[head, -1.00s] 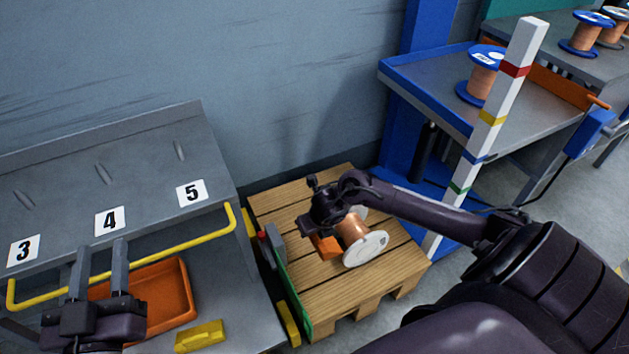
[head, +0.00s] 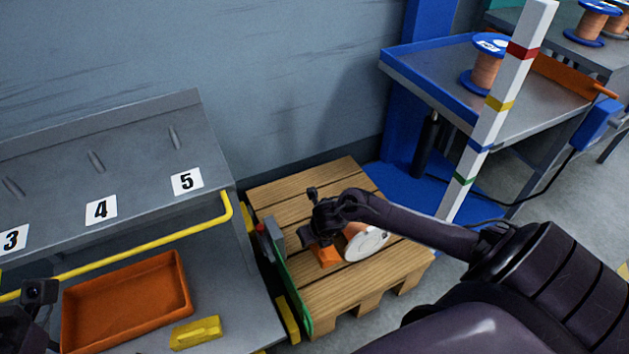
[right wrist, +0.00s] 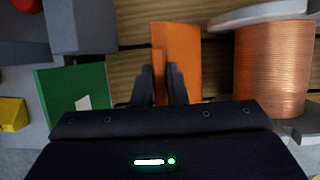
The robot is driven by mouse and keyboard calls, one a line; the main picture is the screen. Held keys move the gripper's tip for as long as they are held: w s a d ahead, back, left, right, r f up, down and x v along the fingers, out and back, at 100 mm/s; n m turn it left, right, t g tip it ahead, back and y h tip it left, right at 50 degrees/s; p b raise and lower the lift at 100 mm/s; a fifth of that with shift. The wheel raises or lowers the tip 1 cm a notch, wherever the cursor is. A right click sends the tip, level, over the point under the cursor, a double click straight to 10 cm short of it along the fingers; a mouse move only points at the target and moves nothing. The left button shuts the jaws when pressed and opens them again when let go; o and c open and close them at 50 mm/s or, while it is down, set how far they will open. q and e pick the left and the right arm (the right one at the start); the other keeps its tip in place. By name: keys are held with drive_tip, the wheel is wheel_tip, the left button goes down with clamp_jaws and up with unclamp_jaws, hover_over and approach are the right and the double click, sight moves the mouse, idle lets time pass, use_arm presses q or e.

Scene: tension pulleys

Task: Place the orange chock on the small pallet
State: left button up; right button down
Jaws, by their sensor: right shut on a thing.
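The orange chock (head: 327,257) is on the small wooden pallet (head: 372,300), just left of a copper spool with white flanges (head: 367,242). My right gripper (head: 318,243) is over the chock. In the right wrist view my right gripper (right wrist: 164,84) is shut on a thin upright part of the orange chock (right wrist: 180,55), with one finger on each side. Whether the chock touches the spool or rests fully on the boards is hard to tell. My left arm shows at the lower left edge; its fingers are out of view.
A green-edged plate (head: 292,285) with grey and red parts stands along the pallet's left side. A grey bench with an orange tray (head: 127,300) and a yellow block (head: 195,333) is at left. A striped white post (head: 497,105) rises at right.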

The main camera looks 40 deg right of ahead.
sight(314, 247)
wheel_tip(314, 247, down, 5)
drive_tip(key=shift+b, duration=1.1)
drive_tip(key=shift+f, duration=0.35)
drive_tip(key=shift+r, duration=0.1)
drive_tip(key=c, duration=1.5)
unclamp_jaws()
drive_tip(key=shift+o, duration=0.2)
drive_tip(key=shift+r, duration=0.1)
